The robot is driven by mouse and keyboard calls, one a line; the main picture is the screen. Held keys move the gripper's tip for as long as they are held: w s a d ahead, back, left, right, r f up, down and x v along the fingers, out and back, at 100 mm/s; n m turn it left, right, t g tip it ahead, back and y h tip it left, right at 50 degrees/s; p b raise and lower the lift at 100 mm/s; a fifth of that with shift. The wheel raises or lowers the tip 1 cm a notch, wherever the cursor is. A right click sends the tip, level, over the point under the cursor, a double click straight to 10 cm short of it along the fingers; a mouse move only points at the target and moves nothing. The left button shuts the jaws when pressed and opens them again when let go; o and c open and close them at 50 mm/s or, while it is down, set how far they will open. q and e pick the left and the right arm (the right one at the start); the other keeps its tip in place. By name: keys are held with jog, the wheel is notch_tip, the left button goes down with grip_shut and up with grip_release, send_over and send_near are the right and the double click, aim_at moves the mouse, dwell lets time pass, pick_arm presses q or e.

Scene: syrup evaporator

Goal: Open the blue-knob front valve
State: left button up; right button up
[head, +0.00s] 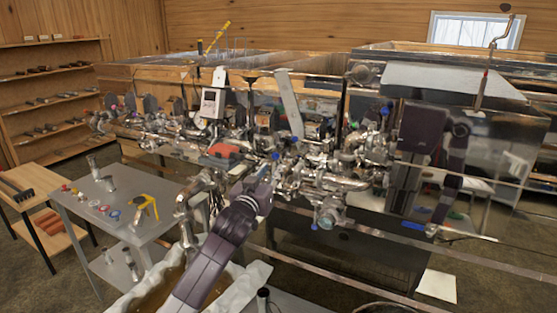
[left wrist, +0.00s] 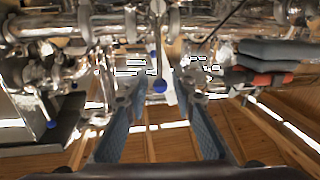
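My left gripper (head: 267,182) reaches up from the bottom of the head view to the front pipework. In the left wrist view its two blue-grey fingers (left wrist: 157,94) stand apart. A blue knob on a pale lever (left wrist: 159,86) shows between the fingertips, and no grip on it is visible. In the head view small blue knobs show on the pipework just beyond this gripper, one (head: 276,156) close to its tips and another (head: 294,140) farther back. Which one is between the fingers is not certain. My right arm (head: 455,165) is folded at the right; its fingertips are not clear.
Metal pipes and valves crowd the evaporator front. A red block (head: 224,151) lies on the pipework left of the gripper; a red-and-grey item (left wrist: 265,77) shows in the wrist view. A grey side table (head: 75,203) with small parts stands at left. A blue-rimmed fitting (head: 326,221) juts forward.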

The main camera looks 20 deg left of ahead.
aim_at(277, 162)
pick_arm(q)
jog(key=w, duration=0.1)
jog(key=w+p, duration=0.1)
jog(key=shift+w+r, duration=0.4)
jog(key=shift+w+f, duration=0.2)
jog(key=shift+w, duration=0.9)
jog(key=shift+w+p, duration=0.35)
jog(key=shift+w, duration=0.25)
jog(key=shift+c, duration=0.5)
jog(key=c, duration=0.5)
grip_shut()
pick_arm(e)
jog(key=shift+s+a+r, duration=0.2)
jog(key=shift+s+r, duration=0.75)
jog(key=shift+s, duration=0.3)
